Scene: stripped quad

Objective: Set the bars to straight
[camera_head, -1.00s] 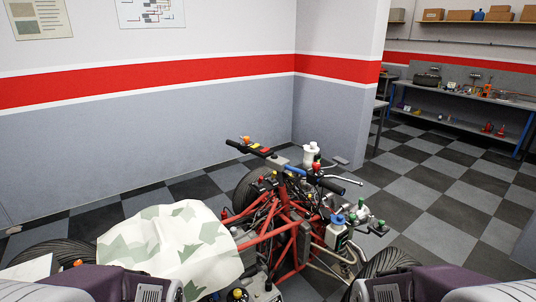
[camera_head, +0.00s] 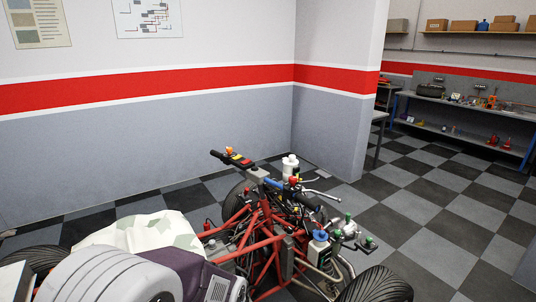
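The handlebar (camera_head: 256,172) of the stripped quad runs slantwise from upper left to lower right above the red frame (camera_head: 262,240). Its far black grip (camera_head: 218,155) points toward the wall, beside a yellow and red switch block (camera_head: 238,160). The near end has a black grip (camera_head: 308,201) with a silver lever (camera_head: 324,194) beside it. A blue sleeve (camera_head: 275,183) sits between them. The front wheel by the wall (camera_head: 237,194) is partly hidden by the frame. Neither gripper shows. A purple and white part of my own body covers the lower left.
A pale green-patched cloth (camera_head: 150,232) lies over the quad's left part. A black tyre (camera_head: 374,285) is at the bottom and another (camera_head: 38,258) at the left. The wall stands behind the quad. Checkered floor (camera_head: 430,215) is clear at the right, before the workbench (camera_head: 470,115).

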